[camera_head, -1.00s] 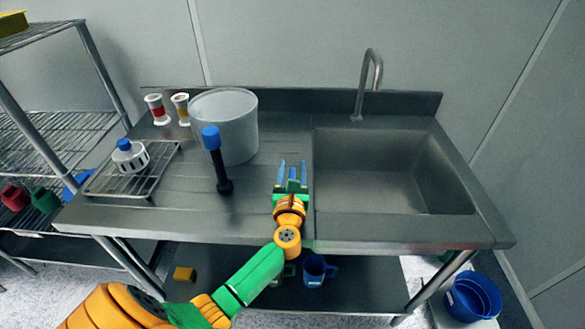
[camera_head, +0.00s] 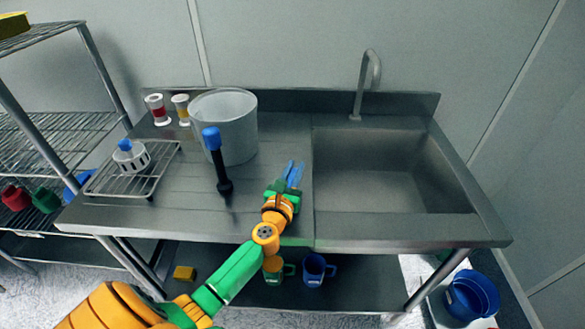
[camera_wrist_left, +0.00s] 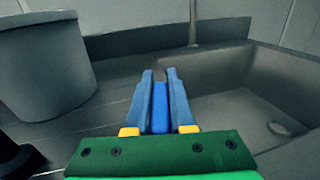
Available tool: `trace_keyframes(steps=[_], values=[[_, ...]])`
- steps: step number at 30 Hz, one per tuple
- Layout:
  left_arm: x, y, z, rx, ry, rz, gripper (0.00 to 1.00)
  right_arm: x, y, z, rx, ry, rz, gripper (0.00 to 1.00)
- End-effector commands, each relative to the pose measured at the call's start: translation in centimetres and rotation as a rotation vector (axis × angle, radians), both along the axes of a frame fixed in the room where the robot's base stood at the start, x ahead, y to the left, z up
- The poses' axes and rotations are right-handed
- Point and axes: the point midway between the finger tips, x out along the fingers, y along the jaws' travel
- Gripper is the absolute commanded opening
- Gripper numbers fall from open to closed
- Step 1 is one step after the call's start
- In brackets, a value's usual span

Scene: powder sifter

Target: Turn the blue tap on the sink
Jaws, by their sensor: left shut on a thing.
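The sink (camera_head: 365,175) is a steel basin set in the right half of the counter, with a tall grey curved spout (camera_head: 358,90) at its back edge. My left gripper (camera_head: 295,166) is low over the counter just left of the basin, its fingers pointing away and slightly right. In the left wrist view my left gripper (camera_wrist_left: 159,75) is shut on a bright blue strip-like piece (camera_wrist_left: 160,108), which looks like the blue tap. The fingers hide most of its shape and base. My right gripper is out of view.
Left of the gripper stands a black post with a blue top (camera_head: 212,138), and behind it a big grey bucket (camera_head: 225,125). A wire rack (camera_head: 110,185) holds a white sifter (camera_head: 130,157). Two small jars stand at the back. A blue mug (camera_head: 313,272) sits below the counter.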

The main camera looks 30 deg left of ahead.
Motion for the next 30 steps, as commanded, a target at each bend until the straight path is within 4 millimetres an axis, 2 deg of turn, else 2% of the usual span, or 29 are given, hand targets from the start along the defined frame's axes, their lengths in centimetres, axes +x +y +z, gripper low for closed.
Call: trace_keyframes(steps=[8,18,30], values=[[0.1,-0.6,-0.3,0.005,0.003,-0.257,0.00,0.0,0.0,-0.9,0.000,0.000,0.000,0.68],[0.1,-1.5,-0.5,0.004,-0.001,-0.551,0.00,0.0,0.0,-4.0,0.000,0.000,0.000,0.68],[-0.1,-2.2,-0.3,0.001,0.001,-0.766,0.00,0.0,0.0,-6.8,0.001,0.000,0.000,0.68]])
